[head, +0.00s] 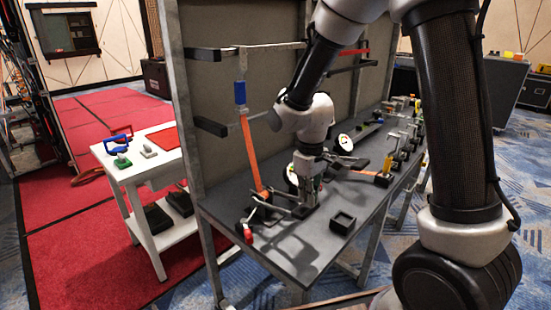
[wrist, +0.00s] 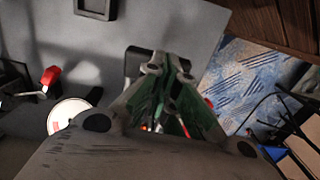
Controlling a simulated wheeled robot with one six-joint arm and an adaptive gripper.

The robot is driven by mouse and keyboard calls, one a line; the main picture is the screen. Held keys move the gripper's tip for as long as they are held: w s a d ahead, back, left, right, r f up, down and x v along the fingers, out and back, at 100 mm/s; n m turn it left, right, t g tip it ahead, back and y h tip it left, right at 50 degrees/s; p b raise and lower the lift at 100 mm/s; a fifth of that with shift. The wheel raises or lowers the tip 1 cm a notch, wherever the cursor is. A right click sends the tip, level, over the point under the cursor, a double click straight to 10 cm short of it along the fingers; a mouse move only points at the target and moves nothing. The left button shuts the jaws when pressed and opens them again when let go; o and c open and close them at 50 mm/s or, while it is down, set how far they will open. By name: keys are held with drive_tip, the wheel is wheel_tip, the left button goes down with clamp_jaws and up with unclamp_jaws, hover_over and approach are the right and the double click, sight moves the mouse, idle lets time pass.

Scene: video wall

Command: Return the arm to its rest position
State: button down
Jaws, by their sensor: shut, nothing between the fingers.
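My gripper (head: 306,200) points down over the near part of the dark grey worktable (head: 292,262) in the head view. In the wrist view its fingertips (wrist: 168,62) are together with nothing between them. A small dark block or base sits right by the fingertips; I cannot tell whether they touch it. My arm reaches in from the upper right and bends down over the table.
A small black square tray (head: 342,222) lies right of my gripper. A red-tipped part (head: 248,235) and an orange bar (head: 251,150) stand to its left. A panel rises behind. Gauges and several fittings line the table further back. A white cart (head: 150,172) stands left.

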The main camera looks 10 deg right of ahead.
drive_tip(key=s+d+r+m+t, duration=0.2)
drive_tip(key=s+d+r+m, duration=0.1)
drive_tip(key=s+d+r, duration=0.4)
drive_tip(key=s+d+r+m+t, duration=0.2)
drive_tip(key=s+d+r, duration=0.5)
drive_tip(key=s+r, duration=0.4)
wheel_tip(320, 180, up, 3)
drive_tip(key=shift+s+d+f+m+t, duration=0.2)
drive_tip(key=shift+d+m+t, duration=0.15)
drive_tip(key=shift+m, duration=0.55)
drive_tip(key=shift+w+a, duration=0.1)
drive_tip(key=shift+a, duration=0.05)
drive_tip(key=w+a+f+n+g, duration=0.2)
drive_tip(key=w+a+f+n, duration=0.2)
drive_tip(key=w+a+f, duration=0.4)
drive_tip(key=w+a+f+n+g, duration=0.25)
drive_tip(key=w+a+f, duration=0.4)
drive_tip(key=w, duration=0.45)
drive_tip(key=shift+n, duration=0.35)
drive_tip(key=shift+a+f, duration=0.1)
drive_tip(key=shift+f, duration=3)
